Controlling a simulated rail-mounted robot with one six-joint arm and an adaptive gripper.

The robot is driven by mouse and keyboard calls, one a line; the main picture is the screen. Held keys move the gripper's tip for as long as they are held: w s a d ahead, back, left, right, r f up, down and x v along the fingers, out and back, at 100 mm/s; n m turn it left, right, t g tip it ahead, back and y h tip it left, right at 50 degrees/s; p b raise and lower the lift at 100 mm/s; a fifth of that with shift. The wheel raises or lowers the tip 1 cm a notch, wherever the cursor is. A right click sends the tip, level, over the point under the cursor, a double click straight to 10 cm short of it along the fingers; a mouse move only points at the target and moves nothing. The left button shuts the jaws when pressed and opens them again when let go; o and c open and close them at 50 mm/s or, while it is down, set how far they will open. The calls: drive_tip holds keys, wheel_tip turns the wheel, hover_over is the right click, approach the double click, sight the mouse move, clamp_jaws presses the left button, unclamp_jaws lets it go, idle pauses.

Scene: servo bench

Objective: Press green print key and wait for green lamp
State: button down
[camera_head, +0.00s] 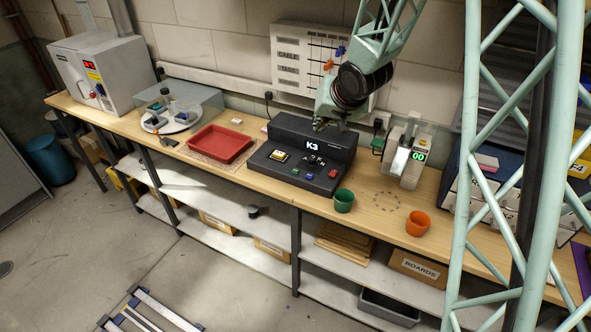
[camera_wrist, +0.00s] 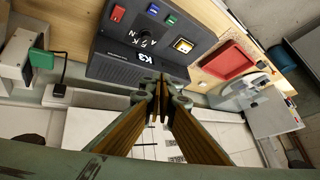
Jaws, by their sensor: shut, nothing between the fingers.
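The dark K3 console (camera_head: 305,152) stands mid-bench with a small green key (camera_head: 295,171), a blue key (camera_head: 309,176) and a red key (camera_head: 332,173) along its front. In the wrist view the green key (camera_wrist: 169,19) sits beside the blue one. A lit green lamp is not clearly seen. My gripper (camera_head: 320,124) is shut and empty, above the back of the console; its closed fingers show in the wrist view (camera_wrist: 160,95).
A red tray (camera_head: 219,144) lies left of the console. A green cup (camera_head: 343,201) and an orange cup (camera_head: 417,224) stand near the front edge. A small green box (camera_head: 377,145) with a cable is beside the machine. A wall board (camera_head: 300,50) is behind.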

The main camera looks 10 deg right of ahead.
drive_tip(key=w+a+f+y+p, duration=0.1)
drive_tip(key=w+a+f, duration=0.2)
drive_tip(key=f, duration=0.2)
drive_tip(key=w+a+f+y+p, duration=0.2)
drive_tip(key=a+f, duration=0.1)
drive_tip(key=f, duration=0.3)
drive_tip(key=shift+w+m, duration=0.4)
drive_tip(key=shift+f, duration=0.3)
drive_tip(key=b, duration=0.5)
hover_over(297, 171)
drive_tip(key=shift+f, duration=2.75)
drive_tip(key=shift+f+b, duration=0.75)
drive_tip(key=shift+f, duration=0.65)
drive_tip(key=shift+f+b, duration=0.45)
drive_tip(key=shift+f, duration=0.45)
drive_tip(key=shift+r, duration=0.25)
drive_tip(key=shift+r+p, duration=0.65)
drive_tip(key=shift+p, duration=0.1)
